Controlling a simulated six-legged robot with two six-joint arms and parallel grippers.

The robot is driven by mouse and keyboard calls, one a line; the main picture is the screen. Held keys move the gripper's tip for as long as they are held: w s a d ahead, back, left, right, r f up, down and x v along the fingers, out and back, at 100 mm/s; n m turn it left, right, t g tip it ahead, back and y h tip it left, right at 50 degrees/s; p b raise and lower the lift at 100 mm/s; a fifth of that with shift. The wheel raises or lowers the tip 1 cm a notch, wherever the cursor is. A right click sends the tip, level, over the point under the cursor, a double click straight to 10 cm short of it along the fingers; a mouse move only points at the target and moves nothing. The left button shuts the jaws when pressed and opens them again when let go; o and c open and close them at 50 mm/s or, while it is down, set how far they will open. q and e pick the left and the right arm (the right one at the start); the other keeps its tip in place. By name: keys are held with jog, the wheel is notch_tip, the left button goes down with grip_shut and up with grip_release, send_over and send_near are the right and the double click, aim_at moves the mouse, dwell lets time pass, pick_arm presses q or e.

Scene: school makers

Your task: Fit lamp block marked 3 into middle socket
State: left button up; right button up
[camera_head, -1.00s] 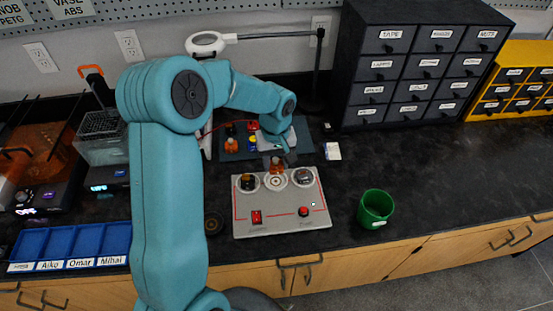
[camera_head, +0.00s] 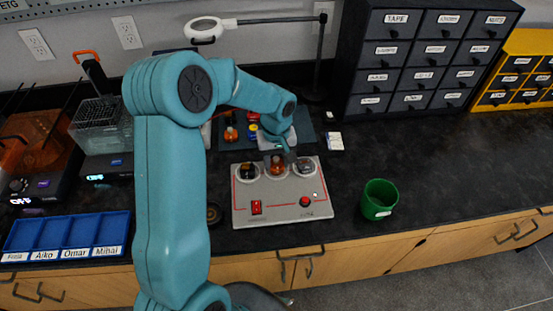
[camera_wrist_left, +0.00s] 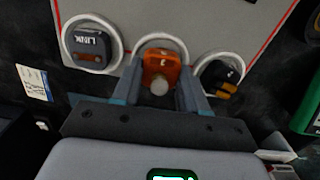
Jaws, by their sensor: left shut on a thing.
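The lamp block (camera_head: 277,168) is orange with a rounded light tip. It sits between the fingers of my left gripper (camera_head: 279,155) at the middle socket of the grey panel (camera_head: 285,210). In the left wrist view the block (camera_wrist_left: 160,66) lies inside the middle ring (camera_wrist_left: 163,41), with my left gripper's fingers (camera_wrist_left: 159,82) on both sides. A small mark shows on it but is hard to read. I cannot tell how deeply it is seated. My right gripper is not in view.
The left socket holds a black-and-orange block (camera_head: 248,171); the right one holds a dark block (camera_head: 304,166), marked LINK in the wrist view (camera_wrist_left: 90,43). A green cup (camera_head: 378,199) stands right of the panel. More blocks lie on a dark mat (camera_head: 231,143) behind.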

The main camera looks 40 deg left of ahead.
aim_at(276, 159)
pick_arm(q)
jog(key=shift+b, duration=0.35)
dwell(0.7)
jog(key=shift+f+b, duration=0.55)
jog(key=shift+f, duration=0.05)
jog(key=o, duration=0.8)
jog(key=shift+c, duration=0.2)
jog(key=shift+r, duration=0.15)
jog(key=shift+r+p, duration=3.75)
jog(key=shift+r, duration=1.7)
jog(key=shift+s+d+f, duration=0.1)
